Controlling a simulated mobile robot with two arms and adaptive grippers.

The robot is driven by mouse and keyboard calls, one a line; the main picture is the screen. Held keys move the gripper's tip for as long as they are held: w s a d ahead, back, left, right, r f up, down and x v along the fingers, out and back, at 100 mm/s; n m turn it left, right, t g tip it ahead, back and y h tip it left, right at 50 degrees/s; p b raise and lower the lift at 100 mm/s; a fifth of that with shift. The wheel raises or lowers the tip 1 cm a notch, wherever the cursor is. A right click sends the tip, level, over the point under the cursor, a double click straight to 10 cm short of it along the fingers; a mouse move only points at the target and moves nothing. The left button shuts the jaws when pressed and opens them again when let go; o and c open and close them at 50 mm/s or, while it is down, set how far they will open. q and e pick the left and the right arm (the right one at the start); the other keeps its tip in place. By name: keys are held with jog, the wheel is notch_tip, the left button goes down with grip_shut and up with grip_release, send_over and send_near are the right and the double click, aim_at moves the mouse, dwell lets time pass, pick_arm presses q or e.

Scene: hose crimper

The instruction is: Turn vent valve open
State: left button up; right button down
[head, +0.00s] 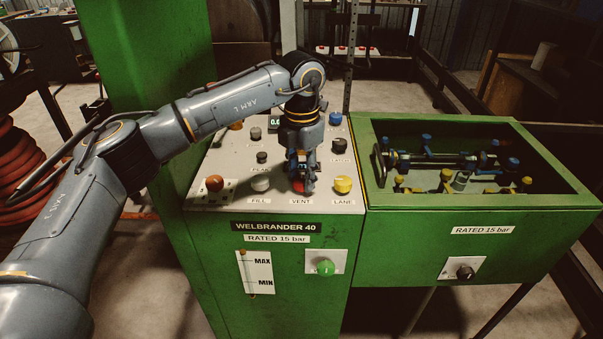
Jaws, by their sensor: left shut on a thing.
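The vent valve (298,187) is a red knob above the VENT label on the light top panel of the green machine. My left gripper (301,184) points down over it and is shut on it. My right gripper is not in view.
A red-orange knob (214,183) sits at the panel's left. A green open box (480,215) with fittings adjoins on the right. A green column (160,60) rises behind my left arm.

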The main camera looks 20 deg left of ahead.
aim_at(301, 179)
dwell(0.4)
pick_arm(q)
jog(key=o, duration=1.2)
jog(key=shift+c, duration=0.2)
jog(key=shift+r, duration=0.15)
notch_tip(301, 179, up, 12)
jog(key=shift+f, duration=0.2)
